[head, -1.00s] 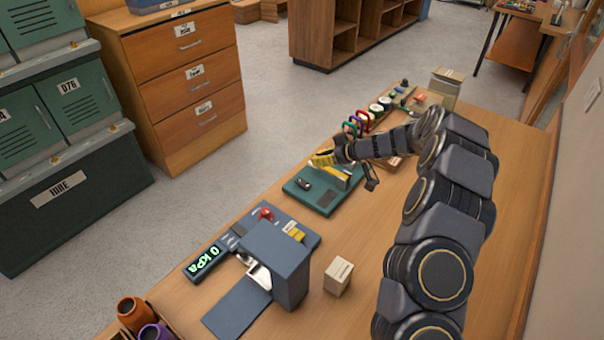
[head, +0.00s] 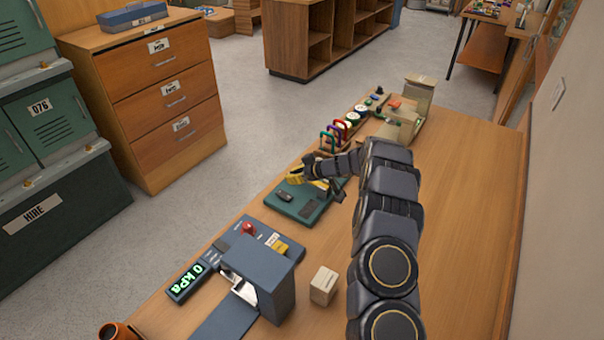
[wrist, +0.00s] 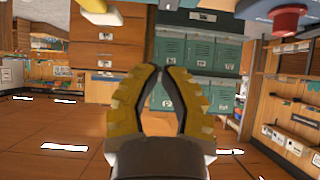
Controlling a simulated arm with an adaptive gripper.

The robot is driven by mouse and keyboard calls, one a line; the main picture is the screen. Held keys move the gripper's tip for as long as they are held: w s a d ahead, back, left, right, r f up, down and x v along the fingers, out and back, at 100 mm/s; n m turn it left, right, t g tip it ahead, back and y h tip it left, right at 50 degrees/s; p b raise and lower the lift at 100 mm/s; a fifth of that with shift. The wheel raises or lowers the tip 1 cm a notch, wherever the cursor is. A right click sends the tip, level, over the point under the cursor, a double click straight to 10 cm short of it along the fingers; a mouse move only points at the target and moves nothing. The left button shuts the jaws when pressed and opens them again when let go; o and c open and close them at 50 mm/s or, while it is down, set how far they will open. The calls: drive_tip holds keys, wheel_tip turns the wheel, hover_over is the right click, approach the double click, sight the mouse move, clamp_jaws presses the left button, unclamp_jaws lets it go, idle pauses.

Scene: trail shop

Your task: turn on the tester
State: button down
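The tester (head: 262,262) is a blue-grey unit at the front left of the counter. Its display (head: 188,281) glows green and reads 0 kPa. A red knob (head: 248,228) and a yellow part (head: 281,247) sit on its back section. My gripper (head: 298,174) is beyond the tester, above a green plate (head: 304,203), apart from the knob. In the wrist view my yellow-padded fingers (wrist: 161,70) are brought together, with nothing seen between them. That view looks upside down, and a red cap on a blue-grey base (wrist: 292,20), probably the knob, shows at its top right.
A small pale box (head: 322,286) stands right of the tester. Colored carabiners (head: 336,135) and cartons (head: 418,95) stand farther back. An orange cup (head: 115,331) is at the near left. The right side of the counter (head: 460,200) is clear.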

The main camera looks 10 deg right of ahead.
sight(280, 189)
drive_tip(key=w+a+f, duration=0.1)
drive_tip(key=f, duration=0.2)
drive_tip(key=w+a+f, duration=0.1)
drive_tip(key=shift+w+a+f, duration=0.3)
drive_tip(key=shift+a, duration=0.05)
drive_tip(key=shift+w+f, duration=0.15)
drive_tip(key=shift+f, duration=0.7)
drive_tip(key=shift+w+a+f, duration=0.2)
drive_tip(key=shift+a+f, duration=0.15)
drive_tip(key=shift+f, duration=0.2)
drive_tip(key=shift+d, duration=0.15)
drive_tip(key=shift+s+d+r, duration=0.25)
drive_tip(key=shift+s+d, duration=0.25)
drive_tip(key=shift+s, duration=0.05)
